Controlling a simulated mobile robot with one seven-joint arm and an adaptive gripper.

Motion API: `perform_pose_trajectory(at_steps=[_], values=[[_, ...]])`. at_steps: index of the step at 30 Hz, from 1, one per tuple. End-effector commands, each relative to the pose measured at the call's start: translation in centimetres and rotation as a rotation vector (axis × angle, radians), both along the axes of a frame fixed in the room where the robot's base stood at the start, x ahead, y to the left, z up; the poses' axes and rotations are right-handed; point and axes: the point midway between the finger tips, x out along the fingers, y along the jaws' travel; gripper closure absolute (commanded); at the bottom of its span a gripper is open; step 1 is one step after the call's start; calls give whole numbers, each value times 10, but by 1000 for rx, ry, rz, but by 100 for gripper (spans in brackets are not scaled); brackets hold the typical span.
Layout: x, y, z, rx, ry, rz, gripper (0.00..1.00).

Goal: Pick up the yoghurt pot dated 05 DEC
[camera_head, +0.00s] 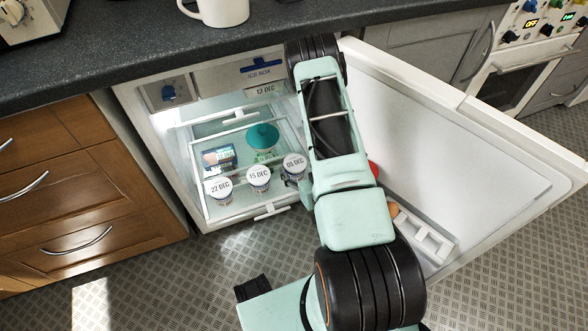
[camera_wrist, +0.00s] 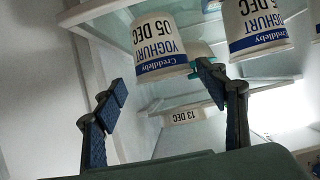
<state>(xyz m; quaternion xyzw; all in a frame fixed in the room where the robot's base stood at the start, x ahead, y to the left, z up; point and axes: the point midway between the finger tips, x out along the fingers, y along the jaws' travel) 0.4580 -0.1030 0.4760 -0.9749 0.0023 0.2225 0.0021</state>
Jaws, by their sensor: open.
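The yoghurt pot dated 05 DEC (camera_head: 295,163) stands at the right end of a front row of white pots in the open fridge. In the wrist view this pot (camera_wrist: 158,42) appears upside down, its date and blue band readable. My gripper (camera_wrist: 163,82) is open and empty, its two blue-padded fingers spread on either side of the pot's line. The pot seems just beyond the fingertips; I cannot tell whether it touches them.
The 15 DEC pot (camera_head: 259,177) is close beside it, with the 22 DEC pot (camera_head: 220,188) further left. A teal-lidded tub (camera_head: 263,136) and a dark blue pack (camera_head: 219,158) stand behind. The open fridge door (camera_head: 455,150) bounds the right side.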

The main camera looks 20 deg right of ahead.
Motion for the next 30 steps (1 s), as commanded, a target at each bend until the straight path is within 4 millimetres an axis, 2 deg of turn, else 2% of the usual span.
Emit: perform_pose_trajectory(at_steps=[3, 11, 18, 28, 30], values=[[18, 1, -10, -1, -2, 3, 34], [38, 2, -18, -3, -2, 4, 34], [70, 5, -31, -4, -1, 4, 34], [77, 5, -32, -3, 1, 3, 34], [77, 5, -32, -3, 1, 3, 42]])
